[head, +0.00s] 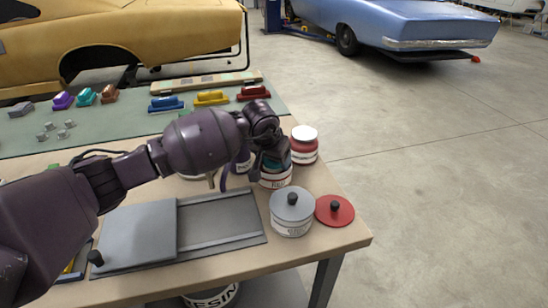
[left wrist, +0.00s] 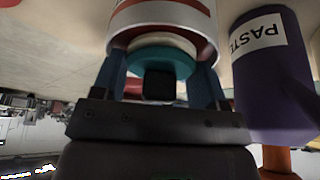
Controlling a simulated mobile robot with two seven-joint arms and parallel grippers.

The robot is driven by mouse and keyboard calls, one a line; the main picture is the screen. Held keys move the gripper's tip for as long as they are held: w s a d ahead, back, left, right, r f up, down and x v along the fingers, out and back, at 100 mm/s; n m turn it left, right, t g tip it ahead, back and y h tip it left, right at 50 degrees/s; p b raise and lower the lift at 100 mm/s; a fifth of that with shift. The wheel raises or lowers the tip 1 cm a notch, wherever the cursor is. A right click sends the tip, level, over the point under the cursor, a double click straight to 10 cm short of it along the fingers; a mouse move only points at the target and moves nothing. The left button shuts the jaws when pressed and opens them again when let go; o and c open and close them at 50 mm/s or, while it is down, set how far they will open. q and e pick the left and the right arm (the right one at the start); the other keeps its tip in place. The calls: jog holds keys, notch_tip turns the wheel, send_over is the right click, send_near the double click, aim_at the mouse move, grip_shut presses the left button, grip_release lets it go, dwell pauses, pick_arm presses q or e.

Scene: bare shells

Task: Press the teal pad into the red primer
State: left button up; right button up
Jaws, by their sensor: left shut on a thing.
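My left gripper (head: 277,157) is over the open tin of red primer (head: 275,182), a white tin with a red band, at the table's right part. In the left wrist view my gripper (left wrist: 160,85) is shut on the black grip of the teal pad (left wrist: 160,62). The pad's pale underside faces the mouth of the red primer tin (left wrist: 165,12), lined up with it. A little teal shows at the gripper in the head view. Whether the pad touches the primer is hidden. My right gripper is not in view.
A purple paste container (left wrist: 272,75) stands close beside the gripper. A red jar with a white lid (head: 304,146) stands behind the tin. A grey lidded tin (head: 291,214) and a red lid (head: 335,211) are in front. A grey tray (head: 215,222) lies at front left.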

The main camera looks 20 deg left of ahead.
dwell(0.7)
pick_arm(q)
jog(key=shift+f, duration=0.1)
dwell(0.6)
jog(key=shift+r+p, duration=0.5)
jog(key=shift+r, duration=1.85)
jog(key=shift+r+p, duration=0.35)
jog(key=shift+r, duration=0.9)
